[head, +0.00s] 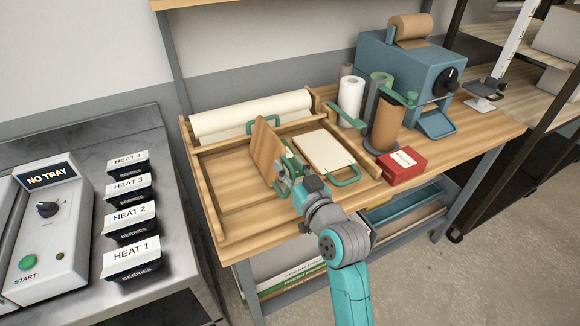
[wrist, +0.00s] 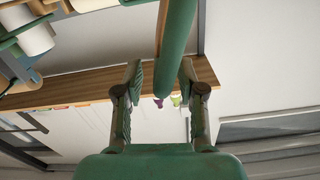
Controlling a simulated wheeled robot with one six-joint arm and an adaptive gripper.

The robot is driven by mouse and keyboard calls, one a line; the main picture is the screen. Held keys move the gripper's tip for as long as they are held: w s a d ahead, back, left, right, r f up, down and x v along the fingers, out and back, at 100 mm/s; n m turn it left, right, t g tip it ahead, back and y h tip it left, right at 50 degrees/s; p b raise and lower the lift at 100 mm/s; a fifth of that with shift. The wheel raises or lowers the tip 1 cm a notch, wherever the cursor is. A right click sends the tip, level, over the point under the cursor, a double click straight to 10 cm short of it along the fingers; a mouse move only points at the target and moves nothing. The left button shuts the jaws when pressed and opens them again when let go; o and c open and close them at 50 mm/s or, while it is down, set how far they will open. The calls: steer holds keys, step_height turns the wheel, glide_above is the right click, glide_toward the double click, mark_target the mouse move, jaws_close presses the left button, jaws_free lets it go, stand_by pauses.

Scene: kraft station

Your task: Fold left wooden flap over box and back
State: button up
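The wooden flap (head: 265,150) stands up on edge, tilted, near the middle of the low wooden frame (head: 206,200) on the bench. My gripper (head: 287,168) is at the flap's right side in the head view and hides part of it. In the wrist view a green handle bar (wrist: 175,45) runs between the two fingers of my gripper (wrist: 163,85). The fingers are apart, with a clear gap on the left of the bar; the bar is close to the right finger, and I cannot tell if they touch. No separate box is clearly visible.
A white sheet (head: 325,150) lies in the frame's right part near a green handle (head: 346,178). A paper roll (head: 250,115) lies behind. A red box (head: 402,166), upright rolls (head: 386,122) and a blue machine (head: 410,70) stand right. The frame's left part is empty.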

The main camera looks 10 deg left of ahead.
jaws_close()
steer(key=shift+a, duration=0.1)
stand_by(0.3)
steer(key=shift+s+a+n, duration=0.6)
steer(key=shift+a+n, duration=0.3)
steer(key=shift+n, duration=0.3)
steer(key=n, duration=1.3)
glide_above(238, 222)
steer(key=d, duration=0.1)
steer(key=f, duration=0.2)
steer(key=w+f, duration=0.1)
steer(key=f, duration=0.1)
steer(key=shift+d+f, duration=0.2)
steer(key=shift+f, duration=0.05)
steer(key=f+n, duration=0.2)
steer(key=s+a+f+n, duration=0.1)
steer(key=shift+a, duration=0.1)
steer(key=shift+a+f, duration=0.1)
steer(key=shift+f, duration=0.65)
